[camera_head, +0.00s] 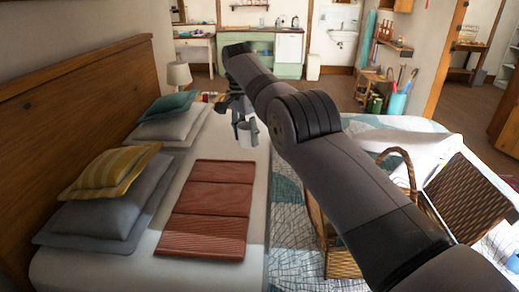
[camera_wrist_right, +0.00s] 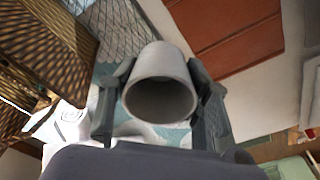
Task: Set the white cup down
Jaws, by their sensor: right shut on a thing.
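The white cup (camera_head: 247,134) hangs at the end of my right arm in the head view, above the far part of the bed (camera_head: 258,203). My right gripper (camera_head: 240,112) is shut on it. In the right wrist view the cup (camera_wrist_right: 160,62) sits between the two fingers (camera_wrist_right: 160,75), one on each side, with its open mouth toward the camera. I cannot tell whether its base touches anything. My left gripper is not in view.
A reddish-brown ribbed panel (camera_head: 207,207) lies on the bed. Pillows (camera_head: 110,208) line the wooden headboard (camera_head: 75,95). A wicker basket (camera_head: 342,262) with an open lid (camera_head: 466,198) stands right, partly behind my arm. A lamp (camera_head: 179,74) is beyond the bed.

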